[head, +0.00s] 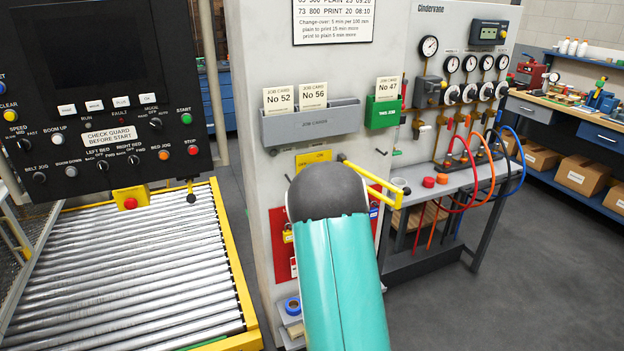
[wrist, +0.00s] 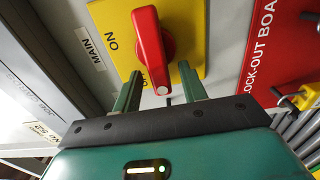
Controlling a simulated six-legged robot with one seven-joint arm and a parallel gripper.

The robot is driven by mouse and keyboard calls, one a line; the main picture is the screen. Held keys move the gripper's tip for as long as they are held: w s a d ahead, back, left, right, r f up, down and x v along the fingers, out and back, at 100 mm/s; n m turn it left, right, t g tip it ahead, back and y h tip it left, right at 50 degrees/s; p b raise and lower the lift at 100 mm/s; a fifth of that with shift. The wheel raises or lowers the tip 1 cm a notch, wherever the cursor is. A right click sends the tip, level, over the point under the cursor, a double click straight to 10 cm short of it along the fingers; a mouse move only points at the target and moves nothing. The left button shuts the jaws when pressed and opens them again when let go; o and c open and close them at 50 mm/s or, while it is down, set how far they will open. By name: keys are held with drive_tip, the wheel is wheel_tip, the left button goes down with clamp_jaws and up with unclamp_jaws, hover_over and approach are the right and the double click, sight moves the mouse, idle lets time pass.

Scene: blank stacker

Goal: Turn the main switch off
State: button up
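The main switch is a red handle (wrist: 150,45) on a yellow plate (wrist: 188,20), beside a label reading MAIN (wrist: 90,48). The plate reads ON at the handle's left; a second word below is partly hidden behind the handle. In the wrist view, my gripper (wrist: 160,89) is open, with one green finger on each side of the handle's near end. Gaps show between fingers and handle; I cannot tell whether either touches. In the head view, the yellow plate (head: 313,158) shows above my arm, which hides the handle and gripper.
A red lock-out board (wrist: 282,48) with hooks is right of the switch. A grey job card rack (head: 312,122) is above the switch. A yellow bar (head: 370,177) juts out beside my arm. A roller conveyor (head: 130,270) stands left; open floor (head: 520,270) lies right.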

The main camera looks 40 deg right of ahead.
drive_tip(key=shift+s, duration=0.1)
drive_tip(key=v, duration=1.3)
drive_tip(key=shift+s+a, duration=0.2)
drive_tip(key=shift+s, duration=0.1)
